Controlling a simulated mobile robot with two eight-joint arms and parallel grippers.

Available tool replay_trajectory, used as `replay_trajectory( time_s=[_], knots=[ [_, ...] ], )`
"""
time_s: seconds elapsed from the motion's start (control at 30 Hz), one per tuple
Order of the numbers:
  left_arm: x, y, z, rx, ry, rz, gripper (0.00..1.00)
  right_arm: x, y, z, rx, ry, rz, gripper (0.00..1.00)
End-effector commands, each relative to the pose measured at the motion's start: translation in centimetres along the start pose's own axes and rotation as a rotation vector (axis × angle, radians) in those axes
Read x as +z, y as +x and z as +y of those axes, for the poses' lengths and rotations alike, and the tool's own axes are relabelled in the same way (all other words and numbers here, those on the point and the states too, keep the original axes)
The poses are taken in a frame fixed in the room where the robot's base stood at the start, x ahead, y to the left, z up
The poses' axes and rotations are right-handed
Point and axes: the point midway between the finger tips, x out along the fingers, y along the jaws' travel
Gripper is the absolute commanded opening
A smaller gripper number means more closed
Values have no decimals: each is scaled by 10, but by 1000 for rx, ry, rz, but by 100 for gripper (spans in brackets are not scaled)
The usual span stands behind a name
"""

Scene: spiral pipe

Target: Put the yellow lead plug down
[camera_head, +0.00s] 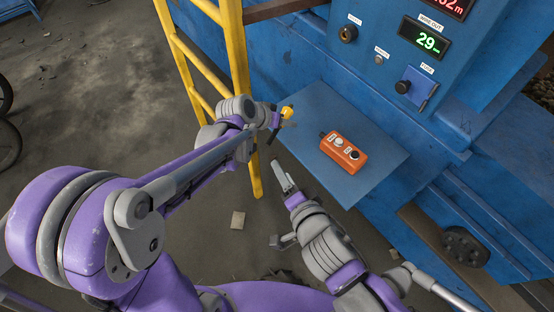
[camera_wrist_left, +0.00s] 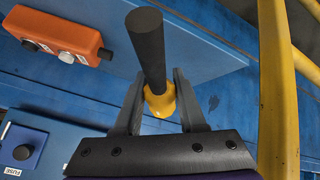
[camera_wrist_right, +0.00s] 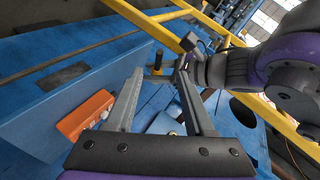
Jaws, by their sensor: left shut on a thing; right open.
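The yellow lead plug (camera_head: 287,112) is small in the head view, at the tip of my left gripper (camera_head: 277,117). In the left wrist view the plug (camera_wrist_left: 160,101) has a yellow collar and a thick black shaft, and my left gripper's fingers (camera_wrist_left: 160,108) are shut on the collar. The plug is by the blue shelf's left edge in the head view; whether it touches the shelf I cannot tell. My right gripper (camera_head: 285,177) is open and empty, below the shelf's front-left edge in the head view. Its fingers (camera_wrist_right: 158,100) also show in the right wrist view.
The blue shelf (camera_head: 375,190) holds an orange box (camera_head: 343,152) with buttons; the rest of its top is clear. A yellow ladder (camera_head: 238,55) stands close behind my left gripper. The blue machine panel with a green display (camera_head: 425,40) rises behind the shelf.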

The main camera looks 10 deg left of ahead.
Motion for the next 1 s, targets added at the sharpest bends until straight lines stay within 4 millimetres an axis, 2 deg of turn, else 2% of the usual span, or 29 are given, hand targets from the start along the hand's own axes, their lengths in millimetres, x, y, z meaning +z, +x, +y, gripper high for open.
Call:
replay_trajectory(
  time_s=[0.57,1.0],
  knots=[
    [0,0,0,0,0,0,0,-1,49,0,3,-1,2,54],
    [0,0,0,0,0,0,0,-1,96,1,2,0,2,54]
  ],
)
